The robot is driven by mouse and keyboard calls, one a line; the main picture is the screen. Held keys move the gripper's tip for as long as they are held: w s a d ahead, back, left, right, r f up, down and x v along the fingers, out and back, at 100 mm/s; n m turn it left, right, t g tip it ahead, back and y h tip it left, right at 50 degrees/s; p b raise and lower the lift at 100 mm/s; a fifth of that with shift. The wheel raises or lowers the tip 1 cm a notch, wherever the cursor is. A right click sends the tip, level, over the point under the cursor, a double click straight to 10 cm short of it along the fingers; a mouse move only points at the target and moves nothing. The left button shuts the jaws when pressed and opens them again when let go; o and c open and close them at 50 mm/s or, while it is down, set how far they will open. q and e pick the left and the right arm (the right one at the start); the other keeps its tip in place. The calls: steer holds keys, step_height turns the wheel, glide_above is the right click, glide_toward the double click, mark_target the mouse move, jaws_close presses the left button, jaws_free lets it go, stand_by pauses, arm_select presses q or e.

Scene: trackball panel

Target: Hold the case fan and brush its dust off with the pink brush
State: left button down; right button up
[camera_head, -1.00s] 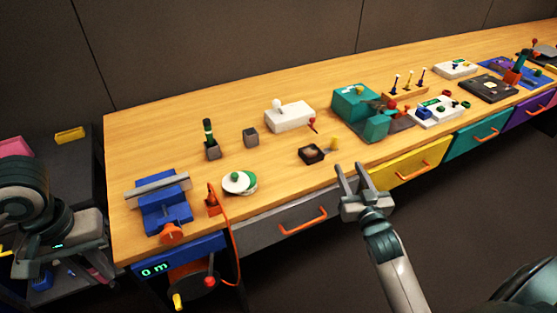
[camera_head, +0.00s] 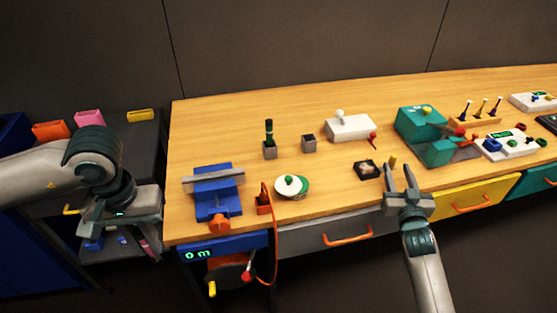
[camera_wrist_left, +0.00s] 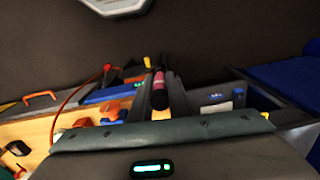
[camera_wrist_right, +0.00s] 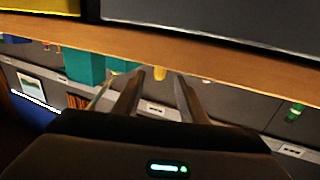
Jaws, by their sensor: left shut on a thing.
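A small dark square part (camera_head: 367,170) with a brownish middle, which looks like the case fan, lies near the bench's front edge in the head view. My right gripper (camera_head: 398,175) is open and empty, just right of it, at the bench edge. My left gripper (camera_wrist_left: 160,98) is shut on the pink brush (camera_wrist_left: 158,82), whose pink band shows between the fingers in the left wrist view. In the head view the left hand hangs over the cart at the left, with a bit of pink below it. The brush's bristles cannot be made out.
A blue vise (camera_head: 217,200), a white-green disc (camera_head: 291,186), a dark holder (camera_head: 270,150) and a white joystick box (camera_head: 350,127) stand on the bench. A teal machine (camera_head: 420,125) stands further right. The cart carries orange, pink and yellow bins.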

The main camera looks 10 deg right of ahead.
mark_target(394, 161)
steer(key=shift+x, duration=1.7)
jaws_close()
jaws_free()
jaws_close()
